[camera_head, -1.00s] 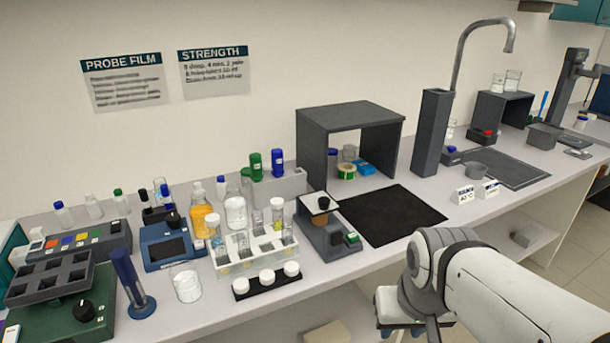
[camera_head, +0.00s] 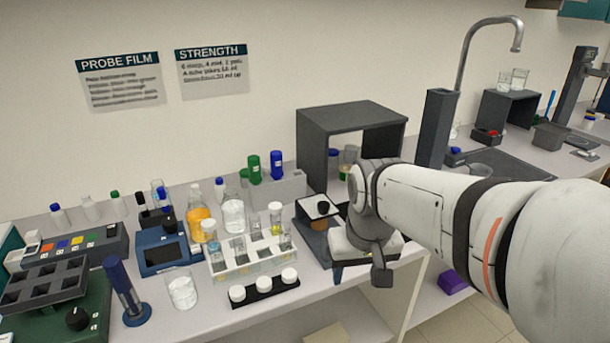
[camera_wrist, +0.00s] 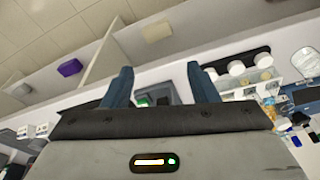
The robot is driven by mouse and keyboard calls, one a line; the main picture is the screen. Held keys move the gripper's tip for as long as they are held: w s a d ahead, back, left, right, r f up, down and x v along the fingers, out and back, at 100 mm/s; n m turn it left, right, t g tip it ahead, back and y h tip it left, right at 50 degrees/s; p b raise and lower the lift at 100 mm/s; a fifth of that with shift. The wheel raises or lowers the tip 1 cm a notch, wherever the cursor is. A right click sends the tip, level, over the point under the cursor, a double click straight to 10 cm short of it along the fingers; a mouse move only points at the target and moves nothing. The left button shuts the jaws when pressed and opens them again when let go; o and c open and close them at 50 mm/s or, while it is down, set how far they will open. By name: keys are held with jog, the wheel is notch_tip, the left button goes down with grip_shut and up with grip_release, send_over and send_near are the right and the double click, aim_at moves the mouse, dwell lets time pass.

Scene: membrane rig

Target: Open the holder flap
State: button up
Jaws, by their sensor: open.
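The holder (camera_head: 311,236) is a dark blue-grey block on the bench, right of the white vial rack. Its flap (camera_head: 310,206) is a pale plate at the top with a black knob (camera_head: 323,207), and it looks closed down. My gripper (camera_head: 360,279) is at the holder's right front side, its fingers pointing down and apart. The wrist hides the holder's right part. In the wrist view my gripper (camera_wrist: 159,70) is open with nothing held. Part of a grey block (camera_wrist: 180,96), probably the holder, shows behind the fingers; the flap cannot be made out there.
A white vial rack (camera_head: 238,264) and a black strip with white-capped jars (camera_head: 264,290) stand left of the holder. A dark open-fronted box (camera_head: 350,118) stands behind. The bench's front edge runs close below my gripper. A purple block (camera_head: 454,282) sits on the lower shelf.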

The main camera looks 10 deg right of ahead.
jog(key=w+r+g+p, duration=0.1)
jog(key=w+r+p, duration=0.3)
jog(key=w, duration=1.2)
jog(key=g+p, duration=0.1)
send_near(324, 203)
jog(key=shift+s+a, duration=0.1)
jog(key=shift+s, duration=0.15)
jog(key=shift+w+f, duration=0.3)
jog(key=shift+f, duration=0.25)
notch_tip(324, 203, down, 7)
jog(key=shift+f+p, duration=0.1)
jog(key=shift+p, duration=0.6)
grip_shut()
